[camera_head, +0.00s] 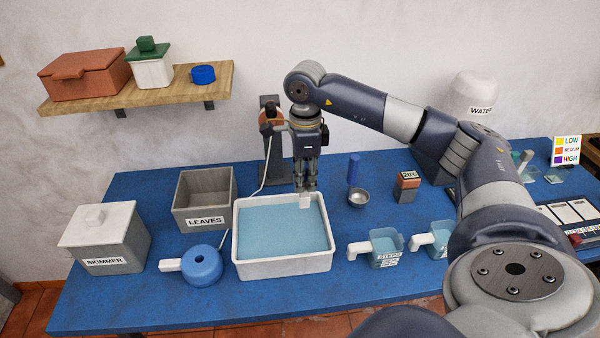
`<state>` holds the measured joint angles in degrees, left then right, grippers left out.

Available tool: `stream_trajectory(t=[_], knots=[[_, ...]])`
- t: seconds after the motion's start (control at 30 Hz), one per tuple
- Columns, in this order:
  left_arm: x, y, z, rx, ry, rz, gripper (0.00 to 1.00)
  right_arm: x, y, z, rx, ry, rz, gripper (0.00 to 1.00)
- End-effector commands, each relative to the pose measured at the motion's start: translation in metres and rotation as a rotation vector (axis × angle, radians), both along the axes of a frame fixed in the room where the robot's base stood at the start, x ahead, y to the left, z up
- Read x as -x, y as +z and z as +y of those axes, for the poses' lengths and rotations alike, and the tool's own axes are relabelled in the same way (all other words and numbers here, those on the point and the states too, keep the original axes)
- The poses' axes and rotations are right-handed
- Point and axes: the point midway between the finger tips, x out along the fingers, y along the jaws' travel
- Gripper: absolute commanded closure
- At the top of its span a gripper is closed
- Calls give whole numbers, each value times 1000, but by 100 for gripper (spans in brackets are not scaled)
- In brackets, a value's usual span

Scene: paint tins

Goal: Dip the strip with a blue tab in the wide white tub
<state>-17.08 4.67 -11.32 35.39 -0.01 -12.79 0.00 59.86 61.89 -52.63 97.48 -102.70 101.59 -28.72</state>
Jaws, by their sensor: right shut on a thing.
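The wide white tub (283,267) stands in the middle of the blue table and holds light blue water. My right gripper (306,190) points down over the tub's back right part, shut on a small white strip (305,202). The strip's lower end is near the water and the back right rim; I cannot tell whether it touches the water. The fingers hide its upper part, so no blue tab shows. My left gripper is not in view.
A LEAVES bin (205,221), SKIMMER box (103,240) and blue round tool (202,265) stand left of the tub. A dark stand (272,150) rises behind. A shelf (140,92) hangs at upper left.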

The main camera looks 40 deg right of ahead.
Motion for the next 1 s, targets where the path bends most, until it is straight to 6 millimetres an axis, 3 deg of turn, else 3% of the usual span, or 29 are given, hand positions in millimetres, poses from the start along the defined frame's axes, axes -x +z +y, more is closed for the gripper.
stream_trajectory(t=[0.1,0.17,0.27,0.43,0.57,1.0], knots=[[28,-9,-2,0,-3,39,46,0,-11,0,0,1,1,98],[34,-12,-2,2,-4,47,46,0,-16,0,-1,1,1,98],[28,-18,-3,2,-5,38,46,0,-24,0,-1,1,1,98],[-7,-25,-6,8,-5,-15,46,0,-38,0,0,1,1,98],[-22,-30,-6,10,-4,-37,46,0,-48,0,0,1,1,98],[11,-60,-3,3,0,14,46,0,-83,0,0,1,0,98]])
